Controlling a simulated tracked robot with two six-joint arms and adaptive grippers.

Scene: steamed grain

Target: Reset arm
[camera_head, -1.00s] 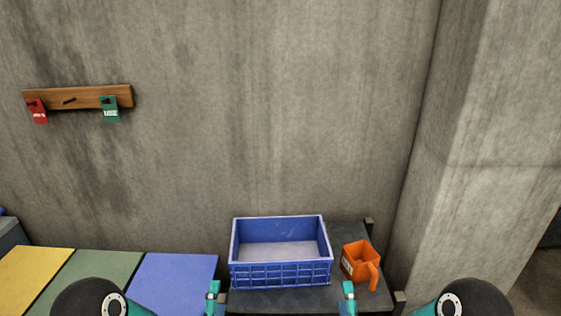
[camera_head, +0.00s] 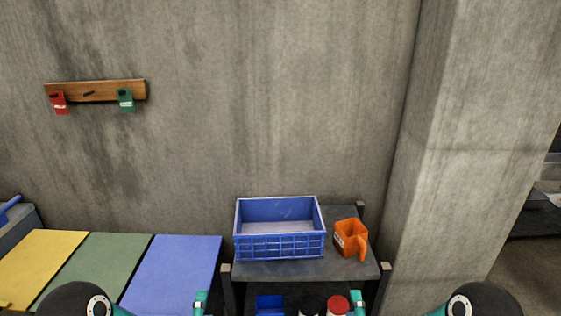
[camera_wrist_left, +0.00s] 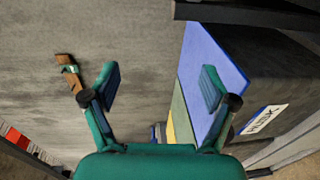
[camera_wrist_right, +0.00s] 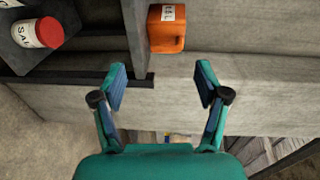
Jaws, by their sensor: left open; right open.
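My left gripper (camera_wrist_left: 158,88) is open and empty in the left wrist view. Only a teal tip of it shows at the bottom edge of the head view (camera_head: 200,302). My right gripper (camera_wrist_right: 162,82) is open and empty in the right wrist view, with the orange scoop (camera_wrist_right: 167,28) beyond its fingers. A teal tip of it shows at the bottom of the head view (camera_head: 359,305). The orange scoop also stands at the right end of the rack's top in the head view (camera_head: 350,238). Neither gripper touches anything that shows.
A blue crate (camera_head: 279,247) sits on the dark rack (camera_head: 340,270), with red-lidded jars (camera_head: 337,304) below. Yellow (camera_head: 39,258), green (camera_head: 90,262) and blue (camera_head: 172,270) panels lie left. A wooden peg board (camera_head: 110,90) holds red (camera_head: 59,103) and green (camera_head: 126,101) tags.

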